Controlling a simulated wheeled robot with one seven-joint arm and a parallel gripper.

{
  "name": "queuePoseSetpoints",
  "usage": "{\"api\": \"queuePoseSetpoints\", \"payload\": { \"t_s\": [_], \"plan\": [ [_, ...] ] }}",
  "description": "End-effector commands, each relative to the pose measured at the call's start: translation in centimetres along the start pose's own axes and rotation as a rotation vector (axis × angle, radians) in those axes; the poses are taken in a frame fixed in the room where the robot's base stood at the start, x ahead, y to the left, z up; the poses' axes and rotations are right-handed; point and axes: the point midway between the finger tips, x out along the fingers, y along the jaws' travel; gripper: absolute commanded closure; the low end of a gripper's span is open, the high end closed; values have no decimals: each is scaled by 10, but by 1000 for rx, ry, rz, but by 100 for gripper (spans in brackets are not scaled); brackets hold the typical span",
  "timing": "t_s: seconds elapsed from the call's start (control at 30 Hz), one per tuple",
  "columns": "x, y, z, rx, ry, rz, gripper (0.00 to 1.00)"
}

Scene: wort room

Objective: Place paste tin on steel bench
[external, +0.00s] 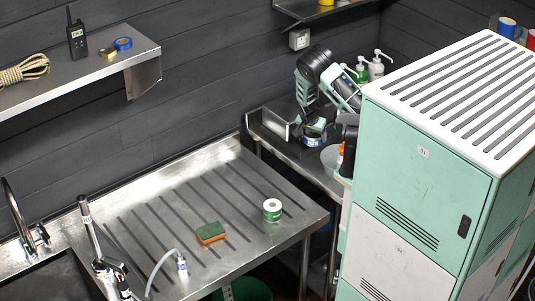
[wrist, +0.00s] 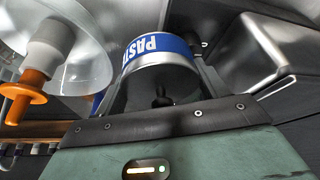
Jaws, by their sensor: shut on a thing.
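The paste tin (wrist: 160,50) has a blue label with white letters and sits between the jaws of my gripper (wrist: 163,85) in the wrist view. My arm hides part of the bench.
A steel box-like holder (external: 272,122) stands left of the tin. Pump bottles (external: 376,66) stand behind. A pale round vessel with an orange spout (wrist: 45,60) is close by. The tall green cabinet (external: 425,160) blocks the right.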

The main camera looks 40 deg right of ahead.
Motion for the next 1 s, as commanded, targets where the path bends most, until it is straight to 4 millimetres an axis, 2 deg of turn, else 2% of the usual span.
{"api": "queuePoseSetpoints", "payload": {
  "t_s": [0.1,0.7,0.9,1.0],
  "plan": [
    [13,12,-28,8,1,-1,99],
    [64,71,-159,8,2,-1,99],
    [80,88,-197,4,1,-1,99],
    [86,94,-210,3,1,-1,99]
  ]
}}
